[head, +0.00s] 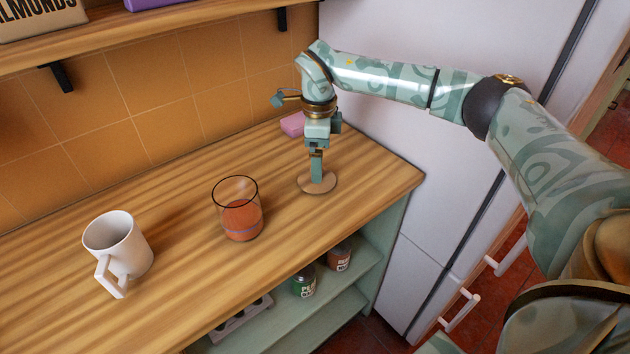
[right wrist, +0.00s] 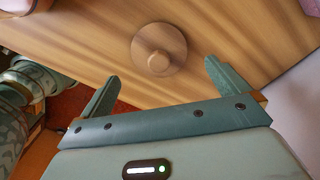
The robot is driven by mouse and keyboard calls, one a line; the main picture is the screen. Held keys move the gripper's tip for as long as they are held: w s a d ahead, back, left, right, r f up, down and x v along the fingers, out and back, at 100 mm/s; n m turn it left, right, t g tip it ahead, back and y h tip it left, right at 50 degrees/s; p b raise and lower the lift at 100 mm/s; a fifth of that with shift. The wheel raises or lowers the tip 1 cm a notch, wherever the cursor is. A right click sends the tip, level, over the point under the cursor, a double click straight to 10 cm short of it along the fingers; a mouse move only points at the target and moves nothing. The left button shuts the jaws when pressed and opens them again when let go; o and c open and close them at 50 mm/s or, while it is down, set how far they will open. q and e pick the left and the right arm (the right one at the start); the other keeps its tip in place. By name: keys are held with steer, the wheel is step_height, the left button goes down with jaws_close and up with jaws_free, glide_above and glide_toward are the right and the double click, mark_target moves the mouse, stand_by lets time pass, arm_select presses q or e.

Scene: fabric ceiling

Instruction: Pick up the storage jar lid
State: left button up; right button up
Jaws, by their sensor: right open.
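The storage jar lid (head: 307,186) is a round, flat wooden disc lying on the wooden counter towards its right end. In the right wrist view the lid (right wrist: 145,36) shows a round knob in its middle. My right gripper (head: 317,178) points down over the lid and hides part of it in the head view. In the right wrist view the right gripper (right wrist: 162,76) is open and empty, its fingers apart, with the lid just beyond and between the tips. I see no finger touching the lid. My left gripper is not in view.
A clear glass with orange contents (head: 240,218) stands left of the lid, and a white mug (head: 122,245) farther left. A pink block (head: 292,124) lies behind the gripper near the tiled wall. A white fridge (head: 400,190) stands beside the counter. Small jars (head: 304,284) sit on the shelf below.

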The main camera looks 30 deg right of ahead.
mark_target(328, 182)
steer(key=shift+f, duration=0.55)
step_height(328, 182, down, 4)
steer(key=shift+w+a+f+b, duration=0.1)
steer(key=shift+f+b, duration=0.15)
steer(key=shift+b, duration=0.8)
steer(key=shift+r, duration=0.15)
steer(key=c, duration=0.9)
steer(key=shift+r, duration=0.1)
